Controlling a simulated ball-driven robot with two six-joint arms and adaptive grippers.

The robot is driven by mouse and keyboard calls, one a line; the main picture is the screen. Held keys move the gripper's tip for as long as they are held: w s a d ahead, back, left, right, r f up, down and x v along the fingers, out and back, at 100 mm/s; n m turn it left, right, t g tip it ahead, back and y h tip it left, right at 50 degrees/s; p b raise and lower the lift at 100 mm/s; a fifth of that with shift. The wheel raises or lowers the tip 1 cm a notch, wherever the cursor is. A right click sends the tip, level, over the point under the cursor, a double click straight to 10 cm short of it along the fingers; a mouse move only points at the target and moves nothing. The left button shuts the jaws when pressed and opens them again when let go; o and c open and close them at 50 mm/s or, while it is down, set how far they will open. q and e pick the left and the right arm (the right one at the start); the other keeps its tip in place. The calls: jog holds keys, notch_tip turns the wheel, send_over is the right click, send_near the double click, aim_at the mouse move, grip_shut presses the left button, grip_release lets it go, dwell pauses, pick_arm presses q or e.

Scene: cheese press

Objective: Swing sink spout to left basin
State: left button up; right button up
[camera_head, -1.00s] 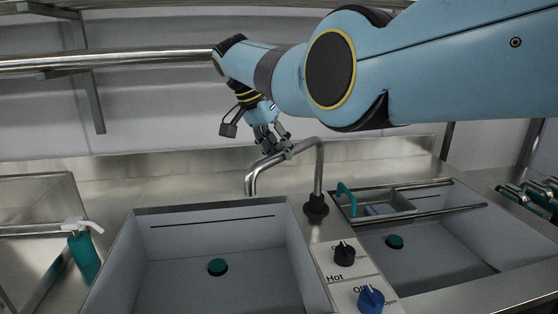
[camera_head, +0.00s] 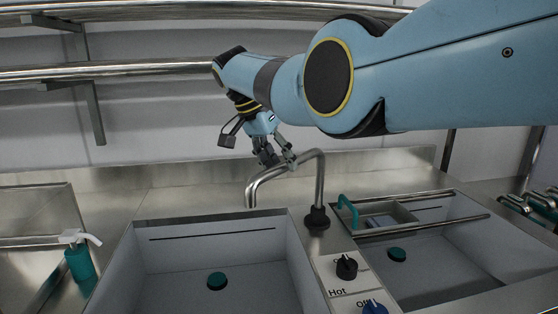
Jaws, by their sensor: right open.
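The metal sink spout (camera_head: 319,180) rises from a black base on the ridge between the two basins. Its bent arm reaches left, and its outlet hangs over the back of the left basin (camera_head: 216,221). My right gripper (camera_head: 277,162) points down at the spout's upper bar, just behind it. Its fingers are apart and very close to the bar; I cannot tell whether they touch it. The right basin (camera_head: 440,278) lies to the right of the spout. My left gripper is not in view.
A black Hot knob (camera_head: 346,267) and a blue knob (camera_head: 374,308) sit on the ridge. A teal soap bottle (camera_head: 80,262) stands at left. A rack with a teal-handled item (camera_head: 347,211) spans the right basin. Rails (camera_head: 120,72) run along the wall.

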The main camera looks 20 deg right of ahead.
jog(key=v, duration=1.2)
